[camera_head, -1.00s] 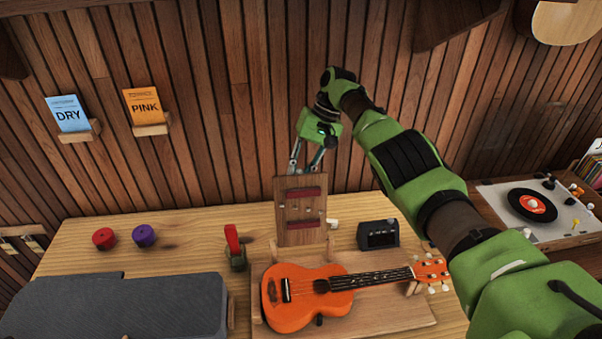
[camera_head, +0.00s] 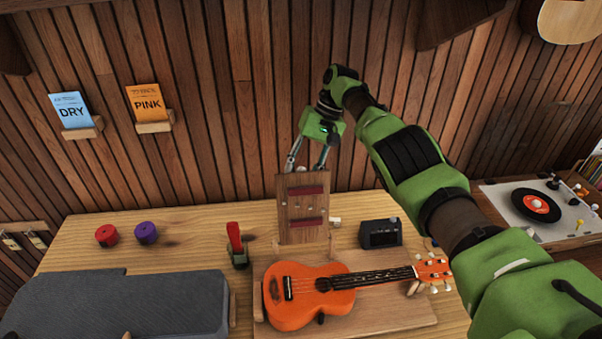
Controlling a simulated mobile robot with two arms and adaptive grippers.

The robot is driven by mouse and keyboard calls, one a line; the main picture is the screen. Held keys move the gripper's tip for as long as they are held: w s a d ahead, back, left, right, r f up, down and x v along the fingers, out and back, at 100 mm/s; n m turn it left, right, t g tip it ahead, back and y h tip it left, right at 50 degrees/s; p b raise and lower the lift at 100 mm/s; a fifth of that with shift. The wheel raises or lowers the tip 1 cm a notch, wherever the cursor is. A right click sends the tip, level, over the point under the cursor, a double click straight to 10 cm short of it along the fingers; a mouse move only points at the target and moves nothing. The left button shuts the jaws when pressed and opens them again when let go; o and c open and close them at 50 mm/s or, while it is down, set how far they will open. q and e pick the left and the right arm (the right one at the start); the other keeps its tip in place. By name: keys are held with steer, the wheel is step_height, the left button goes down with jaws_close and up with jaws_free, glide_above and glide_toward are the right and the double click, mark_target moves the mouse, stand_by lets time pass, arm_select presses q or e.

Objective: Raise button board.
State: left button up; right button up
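The button board (camera_head: 303,209) is a brown wooden panel with two dark red bars on its face. It stands upright behind the orange ukulele (camera_head: 307,291), near the back of the workbench. My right gripper (camera_head: 306,168) points down at the board's top edge, its two fingers spread toward the upper corners. The fingertips are at or behind the top edge, so I cannot tell whether they grip it. My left gripper is not in view.
The ukulele lies on a wooden stand (camera_head: 385,318). A small black box (camera_head: 379,233), a red-handled clamp (camera_head: 236,245), red (camera_head: 107,235) and purple (camera_head: 146,233) round pieces and a grey padded case (camera_head: 120,305) share the bench (camera_head: 190,240). A turntable (camera_head: 540,210) is at right.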

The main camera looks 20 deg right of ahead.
step_height(320, 180, up, 10)
steer(key=shift+f, duration=0.1)
steer(key=shift+s+f, duration=0.1)
stand_by(0.6)
